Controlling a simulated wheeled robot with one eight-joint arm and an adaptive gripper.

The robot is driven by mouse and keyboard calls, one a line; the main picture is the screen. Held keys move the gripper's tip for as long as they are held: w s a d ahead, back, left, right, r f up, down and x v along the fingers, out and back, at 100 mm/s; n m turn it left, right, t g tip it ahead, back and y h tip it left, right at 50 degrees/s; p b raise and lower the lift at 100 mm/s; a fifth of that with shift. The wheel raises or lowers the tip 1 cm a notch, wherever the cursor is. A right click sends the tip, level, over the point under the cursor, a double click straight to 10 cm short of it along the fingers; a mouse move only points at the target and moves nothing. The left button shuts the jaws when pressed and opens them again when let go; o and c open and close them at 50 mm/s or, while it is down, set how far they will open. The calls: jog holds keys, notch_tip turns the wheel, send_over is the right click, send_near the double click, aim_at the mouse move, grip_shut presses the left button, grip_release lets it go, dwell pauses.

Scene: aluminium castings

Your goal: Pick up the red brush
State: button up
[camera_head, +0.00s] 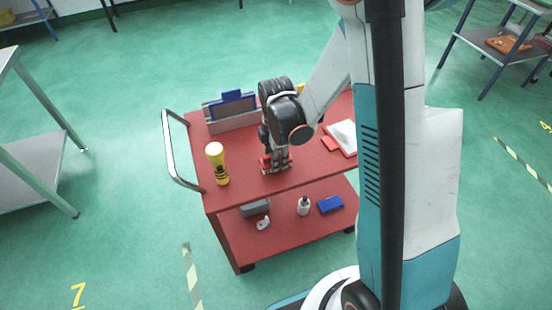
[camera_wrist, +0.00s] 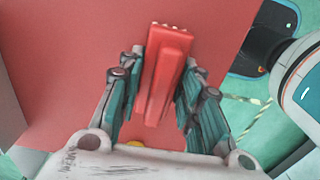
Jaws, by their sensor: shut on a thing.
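The red brush (camera_wrist: 166,75) lies between the two fingers of my gripper (camera_wrist: 160,100) in the wrist view, with its pale bristle ends at the far end. The fingers are shut on its sides. In the head view my gripper (camera_head: 277,162) points down at the top of the red cart, near its front edge. Parts of the red brush (camera_head: 266,169) show at the fingertips there, low over the cart top. I cannot tell whether the brush still touches the surface.
The red cart (camera_head: 240,160) has a yellow flashlight (camera_head: 217,165) left of my gripper. A grey and blue organizer (camera_head: 231,111) stands behind. A white and red item (camera_head: 342,138) lies to the right. The lower shelf holds a white bottle (camera_head: 304,206) and a blue box (camera_head: 330,204).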

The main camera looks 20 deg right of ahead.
notch_tip(320, 180, up, 20)
jog(key=p, duration=0.6)
jog(key=shift+p, duration=0.35)
jog(key=shift+f, duration=0.1)
jog(key=shift+o, duration=0.7)
